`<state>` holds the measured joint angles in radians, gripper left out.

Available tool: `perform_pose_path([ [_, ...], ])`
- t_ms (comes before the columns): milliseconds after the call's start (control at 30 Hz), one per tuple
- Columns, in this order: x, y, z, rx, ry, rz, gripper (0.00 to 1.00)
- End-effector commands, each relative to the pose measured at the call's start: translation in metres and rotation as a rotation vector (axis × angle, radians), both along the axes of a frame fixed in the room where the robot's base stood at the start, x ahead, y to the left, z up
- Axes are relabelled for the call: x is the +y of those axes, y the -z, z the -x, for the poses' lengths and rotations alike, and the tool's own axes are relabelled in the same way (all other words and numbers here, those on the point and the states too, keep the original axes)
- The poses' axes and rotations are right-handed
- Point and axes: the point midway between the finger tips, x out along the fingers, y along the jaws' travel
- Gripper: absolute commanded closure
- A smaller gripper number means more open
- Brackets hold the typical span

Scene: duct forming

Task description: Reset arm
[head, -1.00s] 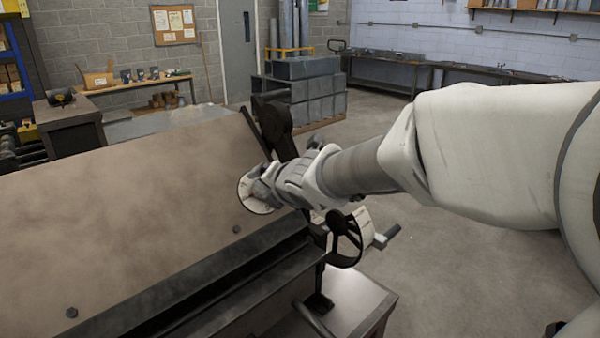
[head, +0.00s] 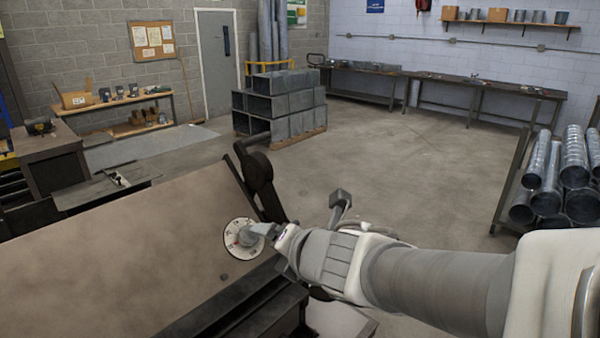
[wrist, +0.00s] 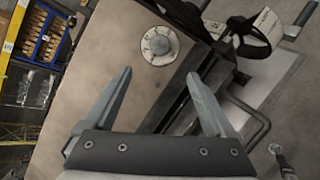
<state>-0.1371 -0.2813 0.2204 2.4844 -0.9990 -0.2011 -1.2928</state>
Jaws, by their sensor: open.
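My gripper (wrist: 158,88) is open and empty in the wrist view, its two fingers spread apart. A white round dial (wrist: 159,46) with a grey centre knob lies beyond the fingertips, on the brown sheet-metal panel (wrist: 100,50) of the machine. In the head view the dial (head: 238,240) sits at the panel's right side, and my arm reaches in from the lower right with its end beside it. The fingers are hard to make out there.
A dark lever arm (head: 258,172) stands at the machine's right end. Stacked grey ducts (head: 280,105) stand behind, and a rack of metal pipes (head: 560,175) is at right. The middle floor is clear.

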Motion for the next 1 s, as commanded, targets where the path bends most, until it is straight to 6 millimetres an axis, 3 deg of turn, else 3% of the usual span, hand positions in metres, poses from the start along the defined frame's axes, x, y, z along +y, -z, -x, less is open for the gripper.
perform_pose_path([
  [367, -0.002, -0.001, 0.002, 0.001, 0.003, -0.002, 0.11],
  [467, -0.01, -0.003, 0.0, 0.013, 0.056, -0.028, 0.11],
  [567, -0.036, -0.006, -0.004, 0.054, 0.216, -0.112, 0.11],
  [733, -0.106, -0.008, 0.004, 0.178, 0.675, -0.406, 0.11],
  [900, -0.164, 0.001, 0.039, 0.318, 1.139, -0.774, 0.11],
  [1000, -0.184, 0.012, 0.068, 0.41, 1.392, -1.0, 0.11],
])
